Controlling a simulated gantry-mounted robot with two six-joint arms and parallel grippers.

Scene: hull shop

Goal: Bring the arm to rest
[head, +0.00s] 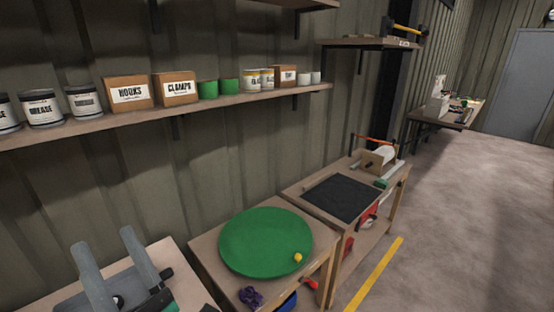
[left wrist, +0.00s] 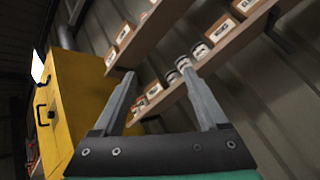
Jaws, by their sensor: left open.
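My left gripper (head: 103,238) is at the lower left of the head view, with its two grey fingers pointing up and spread apart. It is in front of a wooden bench top (head: 185,262). In the left wrist view my left gripper (left wrist: 157,74) is open, with nothing between its fingers. It points up toward the wall shelves. My right gripper is in neither view.
A wall shelf (head: 225,97) holds tins and labelled boxes. A green round disc (head: 262,240) lies on a low table right of the gripper; a bench with a black mat (head: 341,197) stands beyond. A yellow cabinet (left wrist: 80,95) stands left in the wrist view.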

